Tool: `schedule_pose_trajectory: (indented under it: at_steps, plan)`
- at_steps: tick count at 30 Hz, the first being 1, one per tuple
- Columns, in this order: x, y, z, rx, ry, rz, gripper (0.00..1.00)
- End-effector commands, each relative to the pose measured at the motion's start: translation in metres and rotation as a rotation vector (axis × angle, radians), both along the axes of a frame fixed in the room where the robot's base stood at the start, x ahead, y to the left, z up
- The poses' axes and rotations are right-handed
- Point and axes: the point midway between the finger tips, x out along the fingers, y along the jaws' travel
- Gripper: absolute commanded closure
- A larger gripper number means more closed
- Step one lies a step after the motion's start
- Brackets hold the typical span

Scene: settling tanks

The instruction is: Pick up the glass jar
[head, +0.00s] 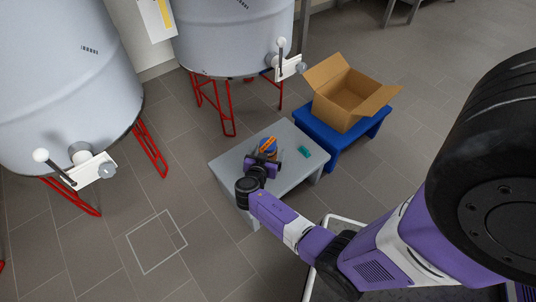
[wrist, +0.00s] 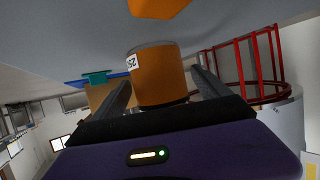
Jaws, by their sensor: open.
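An amber-orange jar (wrist: 158,72) with a white label shows in the wrist view, where the scene is upside down. It stands on the grey table (head: 228,162). My gripper (wrist: 162,80) is open, with one finger on each side of the jar. I cannot tell whether the fingers touch it. In the head view my gripper (head: 263,158) is low over the table, beside a small orange and blue patch. My gripper partly hides things there, so I cannot make out the jar's outline.
A teal item (head: 304,152) lies to the right on the grey table. Another orange thing (wrist: 160,7) is close to the jar. A blue table (head: 327,141) holds an open cardboard box (head: 341,105). Large tanks (head: 235,40) on red legs stand behind and left.

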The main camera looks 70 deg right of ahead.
Motion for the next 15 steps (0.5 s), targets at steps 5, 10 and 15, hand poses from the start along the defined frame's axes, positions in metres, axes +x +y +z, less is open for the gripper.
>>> schedule_pose_trajectory:
  at_steps: [5, 10, 15]
  plan:
    - [0.0002, 0.0002, 0.0005, 0.0, 0.0, 0.001, 0.18]
    - [0.0003, 0.0004, 0.0006, 0.0, 0.0, 0.001, 0.51]
    - [0.0003, 0.0006, 0.0005, 0.0, 0.0, 0.001, 0.85]
